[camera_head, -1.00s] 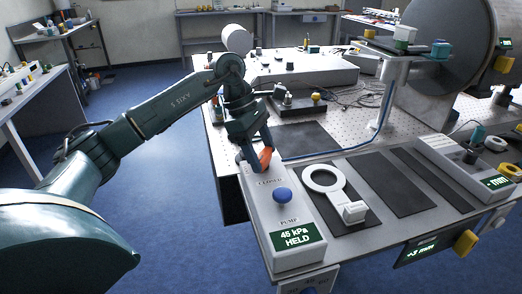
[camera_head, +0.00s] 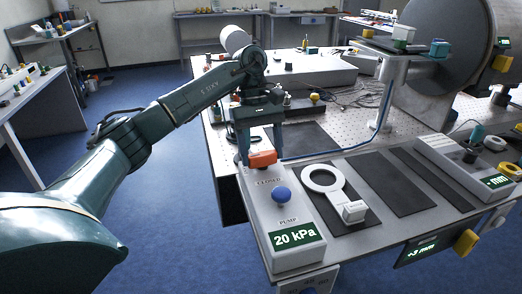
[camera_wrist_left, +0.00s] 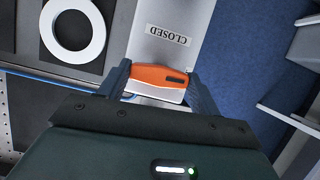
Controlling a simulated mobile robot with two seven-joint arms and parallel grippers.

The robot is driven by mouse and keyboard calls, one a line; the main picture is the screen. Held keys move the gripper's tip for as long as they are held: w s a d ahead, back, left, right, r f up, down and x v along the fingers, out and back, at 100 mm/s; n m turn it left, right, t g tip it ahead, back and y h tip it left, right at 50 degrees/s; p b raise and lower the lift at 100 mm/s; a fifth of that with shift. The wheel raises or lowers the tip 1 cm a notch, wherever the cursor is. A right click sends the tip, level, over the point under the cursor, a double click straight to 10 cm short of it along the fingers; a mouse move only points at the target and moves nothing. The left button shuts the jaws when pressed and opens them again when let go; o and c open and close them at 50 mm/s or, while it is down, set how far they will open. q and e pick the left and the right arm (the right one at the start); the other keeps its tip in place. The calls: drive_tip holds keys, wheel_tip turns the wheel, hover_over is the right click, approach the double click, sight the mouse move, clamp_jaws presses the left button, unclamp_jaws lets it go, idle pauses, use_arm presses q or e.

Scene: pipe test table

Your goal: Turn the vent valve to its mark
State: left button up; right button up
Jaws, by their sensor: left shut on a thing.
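The vent valve's orange handle (camera_head: 263,159) sits at the far end of the grey pump box (camera_head: 292,254), just behind the word CLOSED. It lies crosswise to the box. My left gripper (camera_head: 261,155) points down and is shut on the handle. In the left wrist view the orange handle (camera_wrist_left: 155,76) shows between the two fingers of my left gripper (camera_wrist_left: 158,86), with a dark mark on its face. The display (camera_head: 295,238) on the box reads 20 kPa. The valve's base and any mark beyond the CLOSED label are hidden. My right gripper is out of view.
A blue pump knob (camera_head: 281,196) stands on the box near the handle. A white ring with a handle (camera_head: 323,179) lies on a dark mat to the right. A post with a shelf (camera_head: 391,85) rises farther back. Free floor lies left of the table.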

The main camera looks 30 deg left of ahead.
use_arm(q)
drive_tip(key=shift+m, duration=0.5)
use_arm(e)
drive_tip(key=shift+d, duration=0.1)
use_arm(q)
drive_tip(key=o, duration=1)
drive_tip(key=p+v, duration=0.2)
drive_tip(key=v, duration=0.4)
drive_tip(key=p+v, duration=0.3)
drive_tip(key=v, duration=0.4)
drive_tip(key=shift+w+d+r, duration=0.15)
drive_tip(key=shift+d+r, duration=0.05)
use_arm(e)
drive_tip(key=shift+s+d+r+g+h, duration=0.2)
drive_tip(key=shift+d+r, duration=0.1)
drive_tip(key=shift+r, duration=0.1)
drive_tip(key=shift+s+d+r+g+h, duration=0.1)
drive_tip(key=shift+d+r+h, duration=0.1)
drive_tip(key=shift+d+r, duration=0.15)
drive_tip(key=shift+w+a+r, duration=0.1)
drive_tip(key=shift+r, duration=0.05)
